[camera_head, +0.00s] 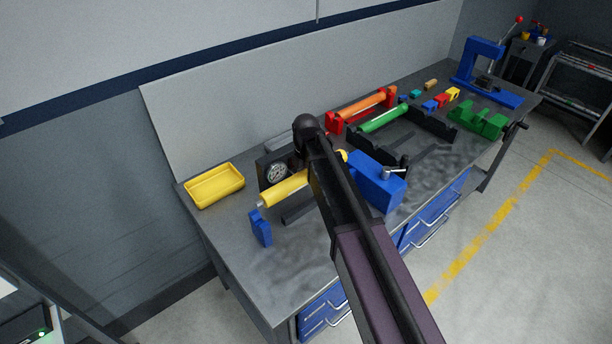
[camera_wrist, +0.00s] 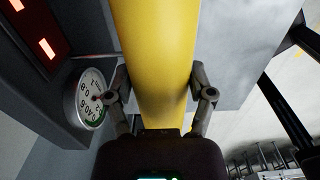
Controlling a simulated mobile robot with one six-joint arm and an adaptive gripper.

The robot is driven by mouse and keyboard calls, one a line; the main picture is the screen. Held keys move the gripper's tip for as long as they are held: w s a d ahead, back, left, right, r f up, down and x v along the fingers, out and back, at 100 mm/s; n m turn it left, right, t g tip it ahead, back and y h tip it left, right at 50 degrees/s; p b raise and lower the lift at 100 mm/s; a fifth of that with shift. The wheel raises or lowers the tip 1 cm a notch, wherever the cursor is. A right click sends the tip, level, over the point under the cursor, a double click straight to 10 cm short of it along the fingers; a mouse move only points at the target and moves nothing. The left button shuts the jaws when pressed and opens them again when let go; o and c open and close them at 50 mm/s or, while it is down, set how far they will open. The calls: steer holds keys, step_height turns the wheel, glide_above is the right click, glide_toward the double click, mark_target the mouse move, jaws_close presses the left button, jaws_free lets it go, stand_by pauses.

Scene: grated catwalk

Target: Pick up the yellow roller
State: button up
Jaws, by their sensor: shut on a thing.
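The yellow roller (camera_head: 288,187) shows in the head view above the near left part of the workbench, partly hidden behind my arm. Its left end has a pale metal tip near a small blue block (camera_head: 260,228). In the wrist view the roller (camera_wrist: 154,60) fills the upper middle. My gripper (camera_wrist: 160,95) has one finger on each side of the roller and is shut on it. In the head view my arm hides the gripper. I cannot tell whether the roller still touches its supports.
A yellow tray (camera_head: 214,186) lies left on the bench (camera_head: 285,268). A dial gauge (camera_wrist: 90,99) is close to the left finger. Orange (camera_head: 361,106) and green (camera_head: 384,118) rollers lie farther back. The bench front is clear.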

steer(key=shift+r+p, duration=0.5)
steer(key=shift+r, duration=0.3)
steer(key=shift+f+b, duration=0.85)
steer(key=shift+f, duration=0.05)
